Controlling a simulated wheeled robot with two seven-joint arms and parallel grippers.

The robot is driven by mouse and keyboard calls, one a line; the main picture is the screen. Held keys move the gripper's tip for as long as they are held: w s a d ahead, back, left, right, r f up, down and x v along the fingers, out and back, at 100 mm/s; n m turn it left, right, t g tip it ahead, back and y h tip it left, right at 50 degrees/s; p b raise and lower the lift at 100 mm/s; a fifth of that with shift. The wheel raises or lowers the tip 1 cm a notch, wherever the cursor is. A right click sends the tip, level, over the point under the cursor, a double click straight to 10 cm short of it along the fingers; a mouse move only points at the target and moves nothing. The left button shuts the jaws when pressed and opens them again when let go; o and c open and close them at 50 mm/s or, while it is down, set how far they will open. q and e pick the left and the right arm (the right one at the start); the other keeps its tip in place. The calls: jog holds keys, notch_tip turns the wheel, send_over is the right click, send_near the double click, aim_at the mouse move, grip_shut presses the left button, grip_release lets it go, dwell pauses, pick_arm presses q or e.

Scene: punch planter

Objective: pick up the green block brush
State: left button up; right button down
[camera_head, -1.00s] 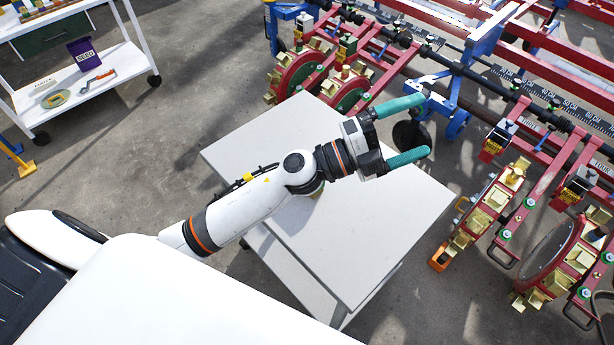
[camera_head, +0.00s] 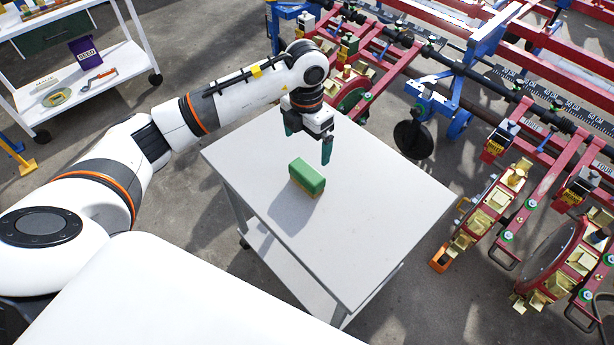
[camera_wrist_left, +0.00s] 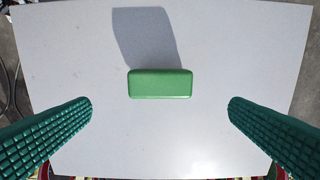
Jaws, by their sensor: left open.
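The green block brush (camera_head: 307,177) stands on the white cart top, its green block uppermost and a tan bristle part below. In the left wrist view the brush (camera_wrist_left: 160,83) lies crosswise, centred between the fingers and a little beyond their tips. My left gripper (camera_head: 307,146) points down above the cart, just behind the brush and apart from it. In the wrist view the left gripper's teal fingers (camera_wrist_left: 160,108) are wide apart with nothing between them. My right gripper is not in view.
The white cart (camera_head: 375,215) is otherwise bare on top. A red and blue planter machine (camera_head: 480,110) stands behind and to the right. A white shelf (camera_head: 75,85) with a purple seed box (camera_head: 84,53) is at the upper left.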

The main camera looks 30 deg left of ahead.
aim_at(307, 171)
pick_arm(q)
notch_tip(307, 171, down, 12)
jog(key=shift+r+p, duration=0.1)
jog(key=shift+p, duration=0.2)
dwell(0.3)
jog(key=c, duration=0.8)
jog(key=shift+o, duration=0.2)
notch_tip(307, 171, up, 10)
jog(key=shift+r, duration=0.1)
jog(key=o, duration=0.5)
jog(key=shift+c, duration=0.2)
jog(key=c, duration=0.3)
